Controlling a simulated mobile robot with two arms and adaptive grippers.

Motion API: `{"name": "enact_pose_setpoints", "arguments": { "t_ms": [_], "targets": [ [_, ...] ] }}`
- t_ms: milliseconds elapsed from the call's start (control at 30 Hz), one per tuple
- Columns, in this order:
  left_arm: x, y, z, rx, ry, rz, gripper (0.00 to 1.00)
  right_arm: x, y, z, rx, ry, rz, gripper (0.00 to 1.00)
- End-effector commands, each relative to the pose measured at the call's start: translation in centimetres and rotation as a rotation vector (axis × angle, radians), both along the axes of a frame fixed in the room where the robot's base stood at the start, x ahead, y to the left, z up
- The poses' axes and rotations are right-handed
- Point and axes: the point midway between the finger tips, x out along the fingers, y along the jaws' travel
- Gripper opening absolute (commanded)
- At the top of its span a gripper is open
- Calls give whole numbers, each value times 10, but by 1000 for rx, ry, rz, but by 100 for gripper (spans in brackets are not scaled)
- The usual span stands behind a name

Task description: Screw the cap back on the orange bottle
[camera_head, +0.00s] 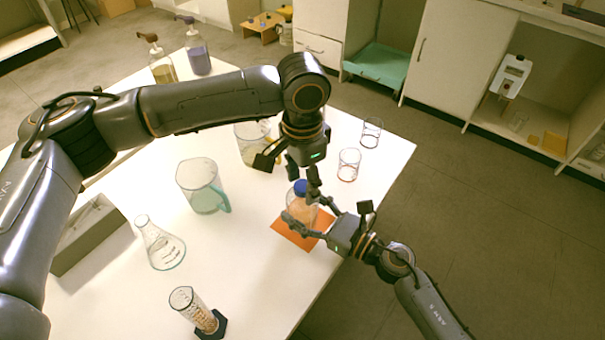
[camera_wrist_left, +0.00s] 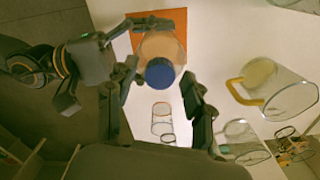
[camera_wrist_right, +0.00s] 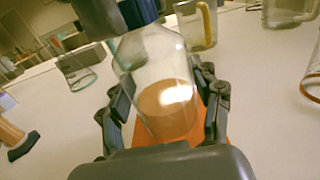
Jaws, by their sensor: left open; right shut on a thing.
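The clear bottle (camera_head: 299,212) with an orange tint low inside stands upright on an orange mat (camera_head: 294,237). It also shows in the right wrist view (camera_wrist_right: 160,80). The blue cap (camera_head: 301,187) sits at the bottle's mouth; from above in the left wrist view (camera_wrist_left: 160,73) it covers the neck. I cannot tell how tightly it is seated. My left gripper (camera_head: 306,182) points down over the bottle, its open fingers on both sides of the cap. My right gripper (camera_head: 303,207) comes from the right and is shut around the bottle's body.
A beaker with a teal handle (camera_head: 203,190), a conical flask (camera_head: 162,247) and a graduated cylinder (camera_head: 196,310) stand to the left. A yellow-handled jug (camera_head: 250,145) and two small glasses (camera_head: 348,165) (camera_head: 371,132) stand behind. The table's right edge is close to the mat.

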Motion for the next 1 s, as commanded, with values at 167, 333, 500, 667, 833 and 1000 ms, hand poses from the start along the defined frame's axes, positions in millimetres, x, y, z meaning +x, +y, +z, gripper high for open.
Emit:
{"name": "enact_pose_setpoints", "arguments": {
  "t_ms": [167, 333, 500, 667, 833, 1000],
  "targets": [
    [0, 0, 0, 0, 0, 0, 46, 0, 0, 0, 0, 0, 0, 0],
    [0, 0, 0, 0, 0, 0, 11, 0, 0, 0, 0, 0, 0, 0],
    [0, 0, 0, 0, 0, 0, 0, 0, 0, 0, 0, 0, 0, 0],
    [0, 0, 0, 0, 0, 0, 37, 0, 0, 0, 0, 0, 0, 0],
    [0, 0, 0, 0, 0, 0, 57, 0, 0, 0, 0, 0, 0, 0],
    [0, 0, 0, 0, 0, 0, 57, 0, 0, 0, 0, 0, 0, 0]
  ]
}}
